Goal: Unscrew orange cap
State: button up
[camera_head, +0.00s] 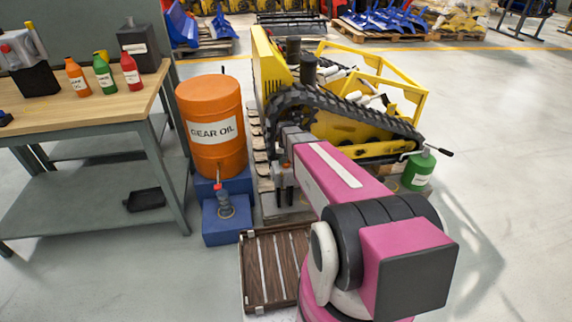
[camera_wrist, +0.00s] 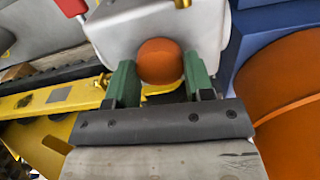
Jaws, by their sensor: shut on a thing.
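The orange cap (camera_wrist: 160,61) shows in the wrist view as a round disc on a pale grey-white housing (camera_wrist: 120,30). My gripper (camera_wrist: 160,80) has its two green fingers closed on either side of the cap, one at its left edge and one at its right. In the head view my gripper (camera_head: 284,187) is low beside the tracked yellow carrier (camera_head: 335,120), on the side facing the drum. The cap does not show in the head view, where my arm covers part of the carrier. I cannot tell whether the cap has turned.
An orange gear oil drum (camera_head: 210,108) on a blue stand (camera_head: 228,225) is close to the left of my gripper. A workbench (camera_head: 80,112) with several bottles is further left. A green canister (camera_head: 418,171) stands right of the carrier. Open floor (camera_head: 500,130) lies to the right.

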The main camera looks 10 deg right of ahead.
jog(key=shift+n, duration=1.2)
jog(key=n, duration=0.9)
jog(key=shift+n, duration=0.3)
jog(key=o, duration=0.8)
jog(key=shift+o, duration=0.2)
